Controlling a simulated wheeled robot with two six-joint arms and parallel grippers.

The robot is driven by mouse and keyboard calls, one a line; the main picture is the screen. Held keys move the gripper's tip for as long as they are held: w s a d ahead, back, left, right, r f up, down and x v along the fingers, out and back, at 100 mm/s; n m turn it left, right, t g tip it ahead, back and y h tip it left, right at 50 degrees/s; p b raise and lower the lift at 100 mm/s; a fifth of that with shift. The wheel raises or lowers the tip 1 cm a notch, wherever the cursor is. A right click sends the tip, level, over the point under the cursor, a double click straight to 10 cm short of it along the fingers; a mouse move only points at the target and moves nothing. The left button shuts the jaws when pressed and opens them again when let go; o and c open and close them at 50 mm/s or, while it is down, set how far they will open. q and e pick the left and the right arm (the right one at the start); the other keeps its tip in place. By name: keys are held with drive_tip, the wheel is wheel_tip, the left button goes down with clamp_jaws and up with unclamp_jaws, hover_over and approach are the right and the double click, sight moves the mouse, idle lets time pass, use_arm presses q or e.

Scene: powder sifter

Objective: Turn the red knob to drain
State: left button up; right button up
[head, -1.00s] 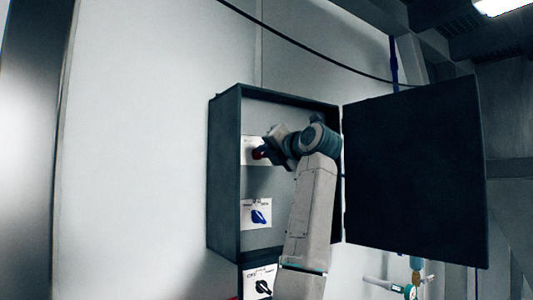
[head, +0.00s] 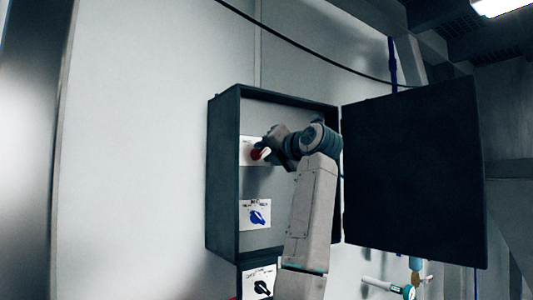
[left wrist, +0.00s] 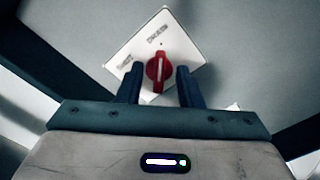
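The red knob (head: 257,154) sits on a white labelled plate inside the upper part of the open wall cabinet (head: 223,178). It also shows in the left wrist view (left wrist: 158,72), its white line upright in the picture, on the slanted plate (left wrist: 181,55). The knob leans up to the right in the head view. Its small labels are too blurred to read surely. My left gripper (left wrist: 159,84) is open. Its fingers stand either side of the knob in that picture, with gaps, and appear apart from it. In the head view the left gripper (head: 268,146) is just right of the knob. My right gripper is out of view.
A blue knob (head: 257,217) sits on a plate below, and a black knob (head: 262,287) is lower still. The dark cabinet door (head: 415,175) stands open at the right, close to my left arm. A gauge and pipe (head: 408,291) are at lower right.

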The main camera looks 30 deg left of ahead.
use_arm(q)
drive_tip(key=b+v, duration=0.4)
drive_tip(key=v, duration=0.6)
drive_tip(key=shift+s+d+b, duration=0.15)
drive_tip(key=shift+d+b, duration=0.1)
drive_tip(key=shift+b, duration=0.05)
